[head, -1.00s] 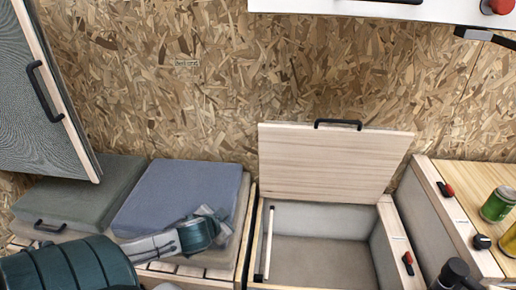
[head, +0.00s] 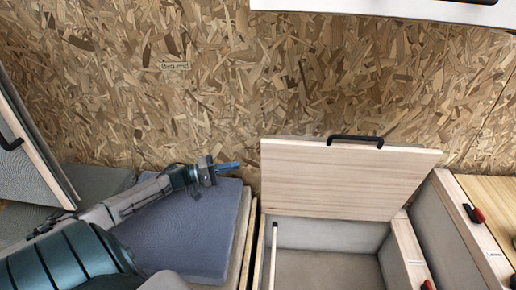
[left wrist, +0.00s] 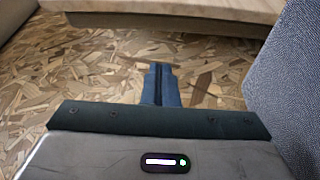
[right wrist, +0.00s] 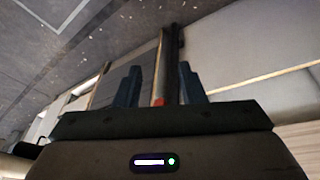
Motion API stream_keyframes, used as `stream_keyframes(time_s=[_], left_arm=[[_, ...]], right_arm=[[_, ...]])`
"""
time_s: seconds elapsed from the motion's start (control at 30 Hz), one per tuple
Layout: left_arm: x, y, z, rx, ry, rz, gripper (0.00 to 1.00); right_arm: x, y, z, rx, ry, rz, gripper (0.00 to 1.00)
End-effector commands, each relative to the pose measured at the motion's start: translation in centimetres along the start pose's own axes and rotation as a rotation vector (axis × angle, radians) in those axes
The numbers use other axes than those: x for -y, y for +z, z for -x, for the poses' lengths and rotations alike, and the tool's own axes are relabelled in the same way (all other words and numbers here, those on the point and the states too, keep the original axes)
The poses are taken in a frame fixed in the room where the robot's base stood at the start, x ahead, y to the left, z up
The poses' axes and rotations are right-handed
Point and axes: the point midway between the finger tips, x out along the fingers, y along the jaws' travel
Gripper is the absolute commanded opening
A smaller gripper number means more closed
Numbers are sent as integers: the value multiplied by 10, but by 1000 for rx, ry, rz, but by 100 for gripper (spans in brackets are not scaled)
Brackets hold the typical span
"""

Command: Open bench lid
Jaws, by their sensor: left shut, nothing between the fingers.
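The bench lid (head: 345,180) is a pale wooden panel with a black handle (head: 355,138) on its top edge. It stands raised at the back of the open bench box (head: 325,235), whose grey inside shows. My left gripper (head: 228,167) is left of the lid, above the blue cushion and apart from the lid. Its fingers are together and empty in the left wrist view (left wrist: 160,85), with the chipboard wall behind them. My right gripper (right wrist: 160,88) shows only in its wrist view, fingers apart. A dark bar with a red end shows between them; I cannot tell whether it touches.
A blue cushion (head: 185,225) covers the neighbouring seat. A thin upright stick (head: 273,255) stands at the box's left side. A red-and-black latch (head: 473,213) is on the right bench. The chipboard wall (head: 230,80) is behind, and a white cabinet (head: 400,12) hangs above.

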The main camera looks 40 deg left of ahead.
Motion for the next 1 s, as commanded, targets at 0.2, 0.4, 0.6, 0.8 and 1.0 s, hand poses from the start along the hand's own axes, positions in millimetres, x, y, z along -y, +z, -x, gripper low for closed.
stream_keyframes(time_s=[0.2,0.4,0.6,0.8,1.0], left_arm=[[-1,1,-8,24,17,42,0],[-2,2,-41,21,20,41,0],[-2,3,-76,22,18,40,0],[-2,3,-95,21,15,40,0],[-2,4,-98,22,12,40,0]], right_arm=[[0,0,-1,-3,-1,0,36],[2,0,-3,-15,-7,-1,36],[3,-1,-4,-23,-10,-2,36],[3,-2,-4,-27,-12,-2,36],[3,-2,-4,-29,-12,-2,36]])
